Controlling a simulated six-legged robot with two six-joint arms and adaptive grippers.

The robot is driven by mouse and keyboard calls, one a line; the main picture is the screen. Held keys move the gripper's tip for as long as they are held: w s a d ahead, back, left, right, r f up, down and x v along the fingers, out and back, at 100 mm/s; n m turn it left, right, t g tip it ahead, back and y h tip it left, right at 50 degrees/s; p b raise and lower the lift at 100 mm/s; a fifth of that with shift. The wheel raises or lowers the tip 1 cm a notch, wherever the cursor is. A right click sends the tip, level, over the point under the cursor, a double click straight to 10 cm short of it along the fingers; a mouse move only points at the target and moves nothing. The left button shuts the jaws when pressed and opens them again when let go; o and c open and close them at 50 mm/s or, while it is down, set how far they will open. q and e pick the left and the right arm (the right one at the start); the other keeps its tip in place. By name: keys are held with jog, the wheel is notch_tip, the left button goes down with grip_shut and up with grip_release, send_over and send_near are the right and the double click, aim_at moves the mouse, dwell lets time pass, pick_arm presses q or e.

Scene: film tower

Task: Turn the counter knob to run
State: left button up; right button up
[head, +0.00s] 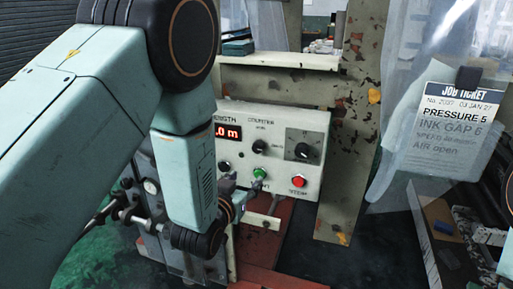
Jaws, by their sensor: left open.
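A pale control panel (273,120) stands in the middle of the head view. It has a red-lit length display (228,132) reading ".0 m", its left part hidden by my left arm. A small dark knob (224,167) sits under the display. Another black knob (259,146) is right of it, and a larger black knob (303,151) sits on a grey plate. My left gripper (243,187) is open and empty in front of the panel's lower left, below the small dark knob. Contact cannot be told.
A green button (260,173) and a red button (298,181) are low on the panel. A chipped metal post (349,125) stands right of it. A job ticket (462,118) hangs at the right over clear plastic sheeting.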

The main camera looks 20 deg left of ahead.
aim_at(257, 148)
pick_arm(q)
jog(key=shift+w+d+r+t, duration=0.1)
jog(key=shift+w+r+t, duration=0.45)
jog(key=shift+w, duration=0.95)
jog(key=shift+w+d+r+t, duration=0.1)
jog(key=shift+w+r+t, duration=0.15)
jog(key=shift+w+r, duration=1)
jog(key=shift+w+d+r+t, duration=0.1)
jog(key=shift+w+r+t, duration=0.3)
jog(key=shift+w, duration=1.4)
grip_shut()
